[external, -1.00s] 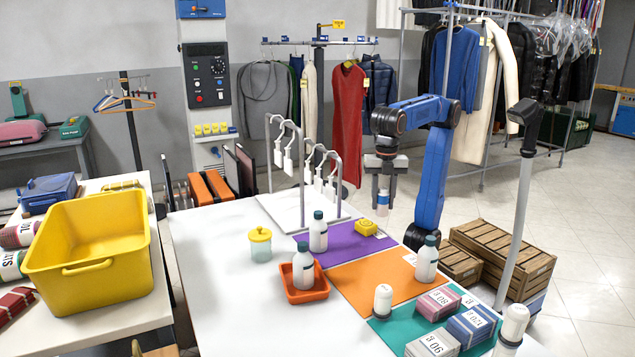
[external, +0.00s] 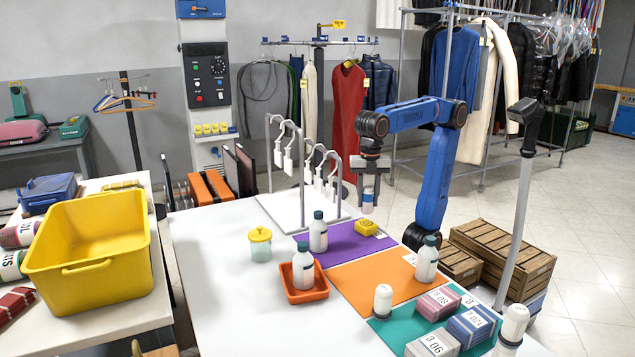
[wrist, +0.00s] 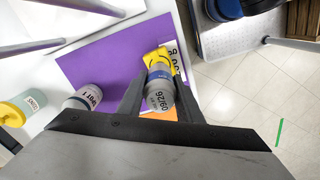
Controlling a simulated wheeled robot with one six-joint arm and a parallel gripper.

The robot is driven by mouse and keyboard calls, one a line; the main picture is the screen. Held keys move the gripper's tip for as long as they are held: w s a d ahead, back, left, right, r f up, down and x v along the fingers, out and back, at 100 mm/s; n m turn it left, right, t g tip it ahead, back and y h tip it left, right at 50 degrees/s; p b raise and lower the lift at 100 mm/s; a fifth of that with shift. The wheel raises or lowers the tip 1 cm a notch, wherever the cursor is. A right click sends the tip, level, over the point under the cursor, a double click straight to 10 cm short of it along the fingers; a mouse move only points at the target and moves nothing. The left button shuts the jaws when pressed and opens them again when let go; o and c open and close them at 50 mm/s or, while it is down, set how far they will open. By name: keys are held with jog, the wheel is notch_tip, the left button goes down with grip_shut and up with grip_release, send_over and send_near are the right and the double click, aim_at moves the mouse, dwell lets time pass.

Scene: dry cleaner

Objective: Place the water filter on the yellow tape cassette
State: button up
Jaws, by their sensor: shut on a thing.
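My gripper (external: 369,188) is shut on the water filter (external: 367,203), a small cylinder with a grey and white body and a blue band. It hangs upright above the table in the external view. In the wrist view the water filter (wrist: 160,92) sits between the fingers, with "09/26" printed on its end. The yellow tape cassette (external: 364,228) lies on the purple mat (external: 335,244), below and close to the filter. In the wrist view the cassette (wrist: 157,56) shows just beyond the filter, partly hidden by it.
A white rack with hangers (external: 303,175) stands just left of my gripper. A bottle with a dark cap (external: 318,236) stands on the purple mat's left part. An orange tray (external: 304,292), a yellow-lidded jar (external: 260,247) and an orange mat (external: 372,275) lie nearer.

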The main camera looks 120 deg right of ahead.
aim_at(367, 209)
jog(key=shift+f, duration=2.1)
jog(key=shift+f, duration=0.15)
jog(key=o, duration=1.1)
notch_tip(367, 209, up, 12)
jog(key=shift+r, duration=0.15)
jog(key=s+d+f+m+t, duration=0.1)
jog(key=s+d+f+m, duration=0.2)
jog(key=f, duration=0.5)
jog(key=s+d+f+m+t, duration=0.2)
jog(key=s+f+m, duration=0.3)
jog(key=s+f, duration=0.3)
jog(key=s+d+f+m+t, duration=0.1)
jog(key=s+d+f+m, duration=0.3)
jog(key=f, duration=0.5)
jog(key=shift+s+f+m+t, duration=0.2)
jog(key=shift+s+m+t, duration=0.15)
jog(key=shift+s, duration=0.65)
